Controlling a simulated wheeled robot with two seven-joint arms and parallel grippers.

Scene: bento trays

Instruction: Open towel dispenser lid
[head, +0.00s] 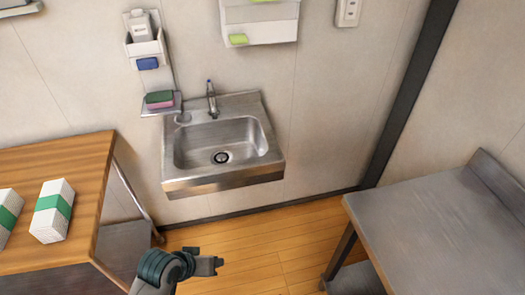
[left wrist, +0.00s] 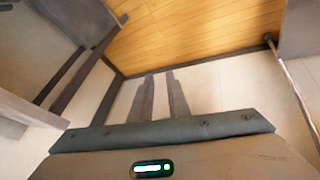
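A white wall-mounted box (head: 262,32), which looks like the towel dispenser, hangs at the top of the head view, above and right of the sink. Its upper part is cut off by the frame edge, so its lid cannot be made out. A lime-green piece (head: 238,39) shows at its lower left. My left gripper (head: 218,266) is low in the head view, well below the dispenser and in front of the sink. In the left wrist view its two grey fingers (left wrist: 162,95) stand a small gap apart with nothing between them. My right gripper is not in view.
A steel sink (head: 178,184) with a tap is on the wall. A soap holder (head: 146,48) hangs left of it. A wooden table (head: 85,150) at left bears white boxes with green bands (head: 52,210). A grey metal table (head: 420,225) stands at right. Floor between is clear.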

